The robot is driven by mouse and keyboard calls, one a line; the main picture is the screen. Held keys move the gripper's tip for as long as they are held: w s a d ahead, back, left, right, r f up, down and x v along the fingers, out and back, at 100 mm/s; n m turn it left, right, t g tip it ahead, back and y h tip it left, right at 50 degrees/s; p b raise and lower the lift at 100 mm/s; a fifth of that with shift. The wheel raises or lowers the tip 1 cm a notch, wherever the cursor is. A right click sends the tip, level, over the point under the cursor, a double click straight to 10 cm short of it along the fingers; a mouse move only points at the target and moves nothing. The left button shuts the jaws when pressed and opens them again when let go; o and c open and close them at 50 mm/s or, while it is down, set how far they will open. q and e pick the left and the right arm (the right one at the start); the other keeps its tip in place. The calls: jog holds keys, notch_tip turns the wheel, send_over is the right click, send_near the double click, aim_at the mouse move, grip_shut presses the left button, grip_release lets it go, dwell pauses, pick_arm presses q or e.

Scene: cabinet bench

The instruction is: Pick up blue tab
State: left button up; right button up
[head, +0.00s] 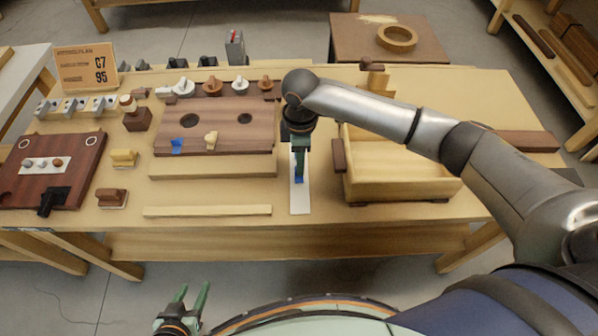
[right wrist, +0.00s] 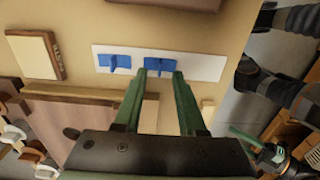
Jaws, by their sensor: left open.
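A white strip (right wrist: 215,67) lies on the bench and bears two blue tabs in the right wrist view. One blue tab (right wrist: 159,64) is at the tips of my right gripper (right wrist: 161,75), whose fingers stand apart on either side of it; contact cannot be told. The other blue tab (right wrist: 114,62) is to the left on the strip. In the head view my right gripper (head: 300,178) points down over the white strip (head: 299,206), partly hiding it. A blue piece (head: 177,146) is on the brown board. My left gripper (head: 190,294) is open and empty, in front of the bench.
The brown board (head: 228,130) with holes and knobs is left of the strip. An open wooden box (head: 400,186) is close on the right. A pale wooden bar (head: 207,211) lies at the front edge. Small blocks (head: 123,158) and a dark red board (head: 75,178) are further left.

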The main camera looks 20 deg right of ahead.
jog(key=shift+f, duration=1.55)
jog(key=shift+c, duration=0.2)
grip_shut()
